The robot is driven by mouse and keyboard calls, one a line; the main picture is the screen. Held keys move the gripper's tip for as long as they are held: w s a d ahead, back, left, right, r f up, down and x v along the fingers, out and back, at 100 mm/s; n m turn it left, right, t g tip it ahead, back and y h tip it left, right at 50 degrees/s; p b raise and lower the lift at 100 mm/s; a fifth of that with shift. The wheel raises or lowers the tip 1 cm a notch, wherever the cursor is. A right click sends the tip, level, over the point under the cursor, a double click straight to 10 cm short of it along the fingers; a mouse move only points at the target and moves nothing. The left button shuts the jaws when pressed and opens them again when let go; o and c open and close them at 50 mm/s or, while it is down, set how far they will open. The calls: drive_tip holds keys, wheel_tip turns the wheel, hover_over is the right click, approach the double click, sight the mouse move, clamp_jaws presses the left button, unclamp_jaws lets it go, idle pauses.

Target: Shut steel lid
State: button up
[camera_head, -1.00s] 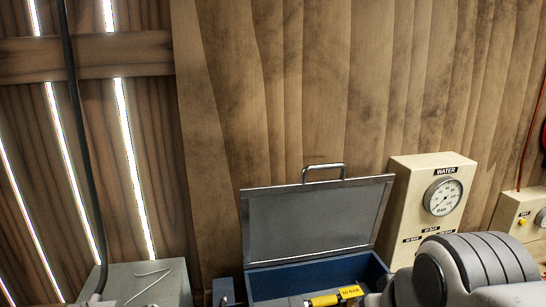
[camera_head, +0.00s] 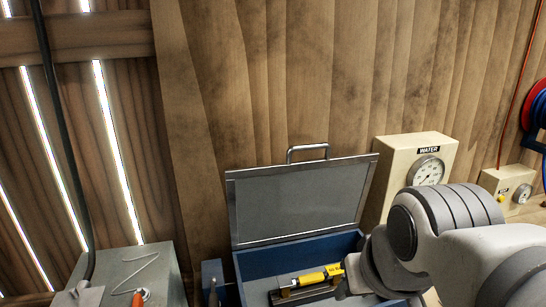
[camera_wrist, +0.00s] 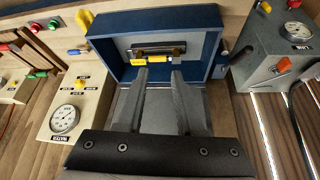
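The steel lid (camera_head: 300,200) stands open and upright at the back of a blue box (camera_head: 248,266), with a metal handle (camera_head: 307,149) on its top edge. In the wrist view the box (camera_wrist: 98,45) is at the top, and the lid (camera_wrist: 158,105) shows between and behind my fingers. My gripper (camera_wrist: 159,76) is open and empty, with its two fingers apart, pointing toward the box. Whether the fingers touch the lid cannot be told. In the head view my arm covers the box's right front, and my fingers are hidden.
A yellow tool (camera_head: 320,276) lies inside the box. A cream water gauge box (camera_head: 400,160) stands right of the lid, close to my arm. A grey box (camera_head: 155,270) with an orange knob (camera_head: 138,298) is at left. A wooden wall rises behind.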

drive_tip(key=shift+n, duration=0.3)
drive_tip(key=w+r, duration=0.2)
drive_tip(key=w+a+r, duration=0.1)
drive_tip(key=w+r, duration=0.2)
drive_tip(key=shift+p, duration=0.4)
drive_tip(key=c, duration=0.5)
drive_tip(key=w+a+r+p, duration=0.1)
drive_tip(key=w+a+r, duration=0.2)
drive_tip(key=w, duration=0.6)
wheel_tip(320, 180, up, 3)
drive_tip(key=shift+f+n, duration=0.1)
drive_tip(key=shift+n, duration=0.2)
wheel_tip(320, 180, up, 4)
drive_tip(key=r+n+y+p, duration=0.1)
drive_tip(key=p, duration=0.2)
hover_over(269, 175)
drive_tip(key=x, duration=1)
drive_tip(key=shift+w+d+f, duration=0.1)
drive_tip(key=shift+s+d+f, duration=0.1)
drive_tip(key=shift+s+f, duration=0.05)
drive_tip(key=shift+s, duration=0.45)
drive_tip(key=shift+s+d+f, duration=0.15)
drive_tip(key=shift+s, duration=0.5)
drive_tip(key=shift+s+d+f, duration=0.1)
drive_tip(key=shift+s+f, duration=0.05)
drive_tip(key=shift+s, duration=0.45)
